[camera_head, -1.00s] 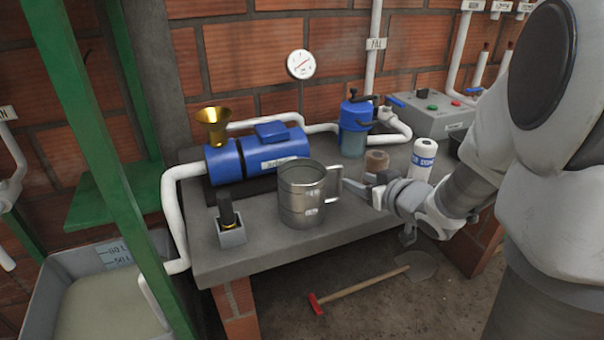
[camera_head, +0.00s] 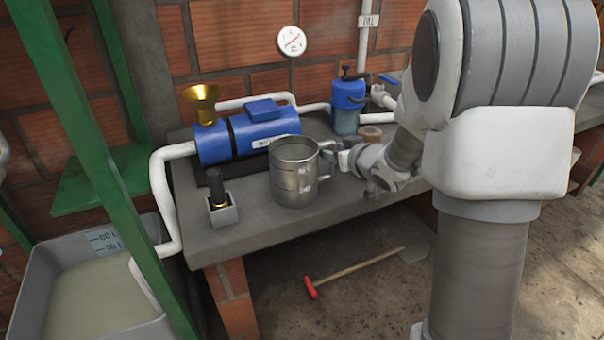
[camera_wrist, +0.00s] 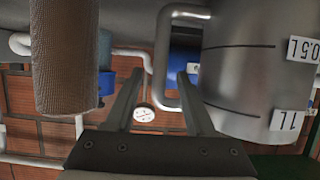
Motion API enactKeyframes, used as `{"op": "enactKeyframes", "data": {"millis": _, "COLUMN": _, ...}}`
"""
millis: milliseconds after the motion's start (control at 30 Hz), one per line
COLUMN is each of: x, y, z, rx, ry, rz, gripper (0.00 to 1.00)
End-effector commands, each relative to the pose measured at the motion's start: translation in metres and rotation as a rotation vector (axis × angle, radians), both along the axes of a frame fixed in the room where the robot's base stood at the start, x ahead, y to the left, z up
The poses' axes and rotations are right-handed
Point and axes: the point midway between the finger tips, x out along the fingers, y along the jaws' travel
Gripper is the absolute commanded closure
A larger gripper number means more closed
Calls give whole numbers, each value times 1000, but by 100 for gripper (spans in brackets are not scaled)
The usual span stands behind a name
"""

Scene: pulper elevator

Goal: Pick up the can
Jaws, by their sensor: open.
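The can is a grey metal jug (camera_head: 294,178) with a side handle, standing upright on the stone bench left of my gripper. In the wrist view, the jug (camera_wrist: 245,65) fills the upper right, upside down, with "0.5L" and "1L" labels. Its handle (camera_wrist: 161,65) shows between my two fingers in the picture. My gripper (camera_wrist: 160,80) is open with nothing clamped. In the head view, my gripper (camera_head: 338,160) is beside the handle; my wrist partly covers the fingers. I cannot tell exactly how deep the handle sits between the fingers.
A brown cylinder (camera_wrist: 65,60) is close on the left in the wrist view. On the bench (camera_head: 250,235) are a blue motor (camera_head: 250,137), a blue-lidded filter (camera_head: 347,105) and a dark-handled tool in a grey holder (camera_head: 222,210). A red-headed hammer (camera_head: 350,272) lies on the floor.

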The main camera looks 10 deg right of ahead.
Motion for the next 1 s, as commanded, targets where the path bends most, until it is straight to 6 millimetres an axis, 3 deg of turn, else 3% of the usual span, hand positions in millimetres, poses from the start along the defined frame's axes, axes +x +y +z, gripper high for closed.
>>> {"op": "enactKeyframes", "data": {"millis": 33, "x": 0, "y": 0, "z": 0, "rx": 0, "ry": 0, "rz": 0, "gripper": 45}}
{"op": "enactKeyframes", "data": {"millis": 333, "x": 0, "y": 0, "z": 0, "rx": 0, "ry": 0, "rz": 0, "gripper": 100}}
{"op": "enactKeyframes", "data": {"millis": 1000, "x": -1, "y": 0, "z": 0, "rx": 0, "ry": 0, "rz": 0, "gripper": 100}}
